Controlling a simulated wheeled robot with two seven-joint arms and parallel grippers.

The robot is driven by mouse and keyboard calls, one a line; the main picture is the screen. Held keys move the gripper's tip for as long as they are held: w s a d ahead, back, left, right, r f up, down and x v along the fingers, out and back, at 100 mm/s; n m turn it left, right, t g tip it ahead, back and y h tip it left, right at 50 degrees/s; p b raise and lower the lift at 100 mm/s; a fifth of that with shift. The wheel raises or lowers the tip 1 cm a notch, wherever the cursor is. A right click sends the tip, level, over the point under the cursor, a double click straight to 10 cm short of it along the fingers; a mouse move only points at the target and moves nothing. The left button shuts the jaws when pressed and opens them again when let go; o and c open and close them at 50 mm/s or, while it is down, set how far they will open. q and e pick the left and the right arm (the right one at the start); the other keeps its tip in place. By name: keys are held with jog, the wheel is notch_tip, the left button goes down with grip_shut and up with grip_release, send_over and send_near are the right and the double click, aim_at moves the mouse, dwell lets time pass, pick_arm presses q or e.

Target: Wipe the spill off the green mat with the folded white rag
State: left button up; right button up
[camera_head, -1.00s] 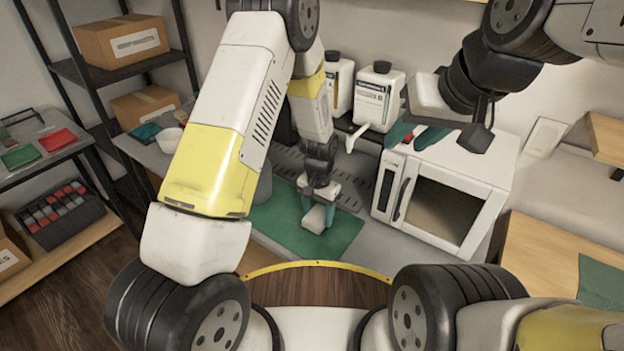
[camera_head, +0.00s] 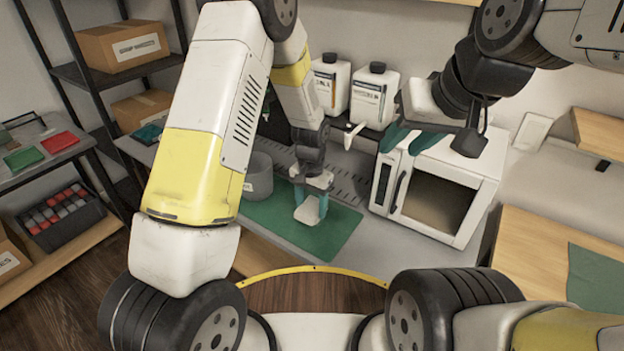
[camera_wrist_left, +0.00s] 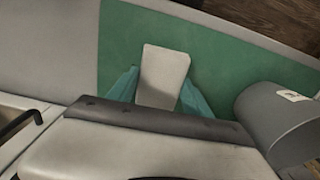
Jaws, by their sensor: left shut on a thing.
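My left gripper (camera_head: 311,208) is over the mat and shut on the folded white rag (camera_head: 308,212). In the left wrist view the rag (camera_wrist_left: 163,76) sits between the teal fingers of the left gripper (camera_wrist_left: 158,92), with the mat (camera_wrist_left: 225,65) around it. I cannot tell whether the rag touches the mat. No spill shows on the visible mat; part of it is hidden by my left arm and gripper.
The white oven (camera_head: 440,195) stands right of the mat. A grey cylindrical container (camera_head: 259,178) stands at its left, close to the gripper; it also shows in the wrist view (camera_wrist_left: 282,120). Two white bottles (camera_head: 372,95) stand behind. A shelf with boxes (camera_head: 125,45) is at left.

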aim_at(311, 206)
pick_arm(q)
jog(key=shift+r, duration=1.75)
jog(key=shift+w, duration=0.1)
